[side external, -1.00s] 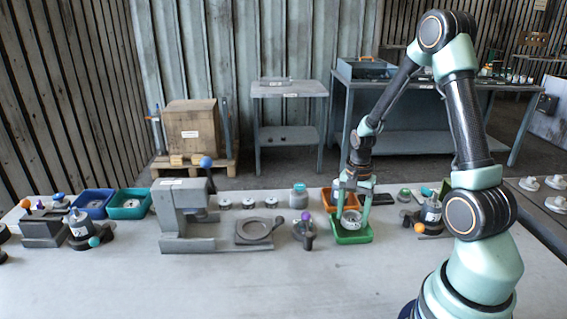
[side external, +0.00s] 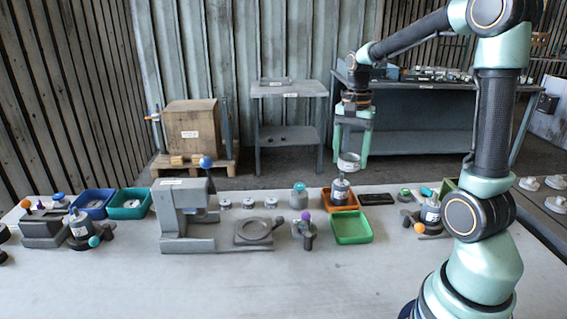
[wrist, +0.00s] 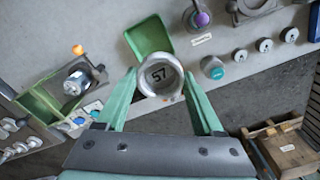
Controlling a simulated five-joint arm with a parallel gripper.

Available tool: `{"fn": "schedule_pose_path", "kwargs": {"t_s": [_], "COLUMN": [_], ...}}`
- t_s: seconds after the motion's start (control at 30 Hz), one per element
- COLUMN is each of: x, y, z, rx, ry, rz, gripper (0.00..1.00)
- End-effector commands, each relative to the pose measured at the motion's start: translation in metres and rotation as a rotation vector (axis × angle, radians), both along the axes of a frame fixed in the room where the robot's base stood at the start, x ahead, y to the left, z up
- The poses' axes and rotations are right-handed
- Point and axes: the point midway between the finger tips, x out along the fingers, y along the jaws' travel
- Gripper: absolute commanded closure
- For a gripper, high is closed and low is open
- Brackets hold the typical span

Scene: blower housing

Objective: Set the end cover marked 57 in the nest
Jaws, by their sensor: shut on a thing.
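The end cover is a pale grey round cup, and the mark 57 reads on its dark inner face in the wrist view (wrist: 160,91). My gripper (wrist: 160,82) is shut on it, with one green finger on each side. In the side view my gripper (side external: 350,152) points down and holds the end cover (side external: 348,163) well above the bench, behind the trays. A grey plate with a round ring seat (side external: 254,231), which looks like the nest, lies on the bench to the left; its seat looks empty.
The green tray (side external: 352,227) is empty. An orange tray (side external: 339,199) with a dark cylindrical part stands behind it. A purple-knobbed clamp (side external: 304,231) stands right of the ring plate, and a grey press-like frame (side external: 185,213) on its left. The front bench is clear.

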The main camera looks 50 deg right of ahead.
Motion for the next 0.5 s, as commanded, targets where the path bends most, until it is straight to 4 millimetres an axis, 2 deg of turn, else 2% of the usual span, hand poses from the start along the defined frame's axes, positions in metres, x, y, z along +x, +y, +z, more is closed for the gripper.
{"fn": "schedule_pose_path", "kwargs": {"t_s": [0.17, 0.3, 0.5], "x": [0.058, 0.101, 0.141], "y": [0.037, 0.077, 0.133], "z": [-0.025, -0.049, -0.082], "rx": [0.002, 0.001, 0.001], "ry": [0.005, 0.003, 0.002], "rz": [0.141, 0.256, 0.387], "gripper": [0.89, 0.89, 0.89]}}
